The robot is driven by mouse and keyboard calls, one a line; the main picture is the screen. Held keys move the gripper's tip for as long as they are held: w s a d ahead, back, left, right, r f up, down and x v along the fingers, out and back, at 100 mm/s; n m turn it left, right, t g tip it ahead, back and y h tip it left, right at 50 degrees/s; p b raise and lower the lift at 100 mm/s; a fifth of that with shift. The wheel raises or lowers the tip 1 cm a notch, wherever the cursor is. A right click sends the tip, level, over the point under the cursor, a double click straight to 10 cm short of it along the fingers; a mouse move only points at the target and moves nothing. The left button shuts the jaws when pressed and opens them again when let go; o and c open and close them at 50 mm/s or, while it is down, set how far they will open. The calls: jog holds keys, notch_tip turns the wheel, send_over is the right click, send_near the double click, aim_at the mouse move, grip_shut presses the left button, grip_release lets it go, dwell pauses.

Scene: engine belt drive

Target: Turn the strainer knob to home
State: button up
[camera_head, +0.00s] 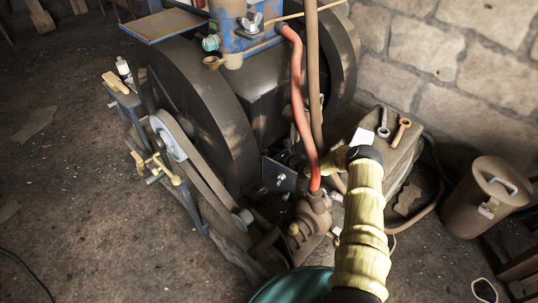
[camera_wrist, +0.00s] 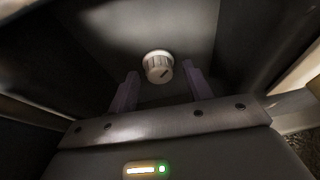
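A white ribbed strainer knob (camera_wrist: 158,66) shows in the wrist view, mounted on a dark panel. Its face has a dark slanted pointer line at the lower right. My gripper (camera_wrist: 160,70) has its two purple fingers apart, one to the left and one to the right of the knob. I see gaps between the fingers and the knob; whether the tips reach its depth I cannot tell. In the head view my yellow-sleeved arm reaches to the lower part of the engine, and the knob and fingertips cannot be made out there.
The engine's large dark flywheel (camera_head: 200,115) and belt (camera_head: 205,175) are left of my arm. A red hose (camera_head: 299,95) comes down close beside it. Wrenches (camera_head: 401,130) lie on a block at right. A brown lidded can (camera_head: 480,200) stands farther right. Floor at left is mostly clear.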

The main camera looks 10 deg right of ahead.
jog(key=shift+f+b, duration=0.1)
jog(key=shift+b, duration=0.7)
